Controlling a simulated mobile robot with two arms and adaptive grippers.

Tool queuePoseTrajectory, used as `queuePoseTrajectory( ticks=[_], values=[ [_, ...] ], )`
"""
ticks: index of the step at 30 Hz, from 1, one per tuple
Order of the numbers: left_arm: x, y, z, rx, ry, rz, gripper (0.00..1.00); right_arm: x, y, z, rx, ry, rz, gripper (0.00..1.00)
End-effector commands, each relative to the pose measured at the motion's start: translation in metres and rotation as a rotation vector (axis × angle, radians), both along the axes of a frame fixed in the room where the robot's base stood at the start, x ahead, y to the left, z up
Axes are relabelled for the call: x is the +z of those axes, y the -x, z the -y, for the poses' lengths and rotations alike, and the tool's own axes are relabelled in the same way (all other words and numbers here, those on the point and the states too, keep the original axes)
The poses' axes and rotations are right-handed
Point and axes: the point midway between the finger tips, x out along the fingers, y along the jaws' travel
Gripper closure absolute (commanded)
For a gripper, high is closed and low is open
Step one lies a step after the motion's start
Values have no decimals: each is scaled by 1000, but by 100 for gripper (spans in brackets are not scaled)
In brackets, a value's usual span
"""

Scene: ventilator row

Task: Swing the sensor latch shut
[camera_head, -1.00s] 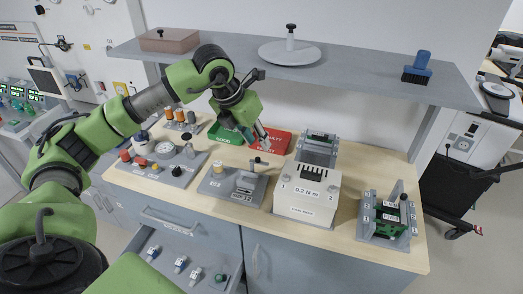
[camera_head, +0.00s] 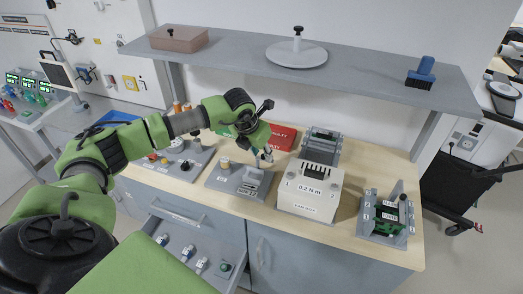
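A grey fixture plate (camera_head: 223,182) lies on the wooden bench, left of the white 0.2 N·m box. It carries a small post with a beige top (camera_head: 225,163) and a pale grey hinged-looking block (camera_head: 250,178) with a label too small to read fully. This block seems to be the sensor latch; its exact angle cannot be told. My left gripper (camera_head: 264,157) points down just above and behind the block, its grey fingertips apart with nothing seen between them. Whether they touch the latch cannot be told. My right gripper is out of view.
The white 0.2 N·m box (camera_head: 309,203) stands close on the right. A red tray (camera_head: 283,138) lies behind the gripper. A shelf (camera_head: 370,83) hangs above. A circuit board fixture (camera_head: 388,215) stands farther right. An open drawer (camera_head: 178,262) juts out in front.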

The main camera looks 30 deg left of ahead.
Motion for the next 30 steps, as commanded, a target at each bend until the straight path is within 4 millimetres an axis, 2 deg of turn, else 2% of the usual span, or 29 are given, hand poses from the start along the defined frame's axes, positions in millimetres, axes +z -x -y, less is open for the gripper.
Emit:
queuePoseTrajectory(
  ticks=[10,14,23,30],
  values=[
    [-5,-2,0,-1,0,0,71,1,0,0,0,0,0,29],
    [-5,-1,0,-1,0,0,100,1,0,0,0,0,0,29],
    [-5,-1,0,-10,0,0,100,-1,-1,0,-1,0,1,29],
    [-8,0,-2,-92,-2,1,100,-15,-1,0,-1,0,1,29]
  ],
)
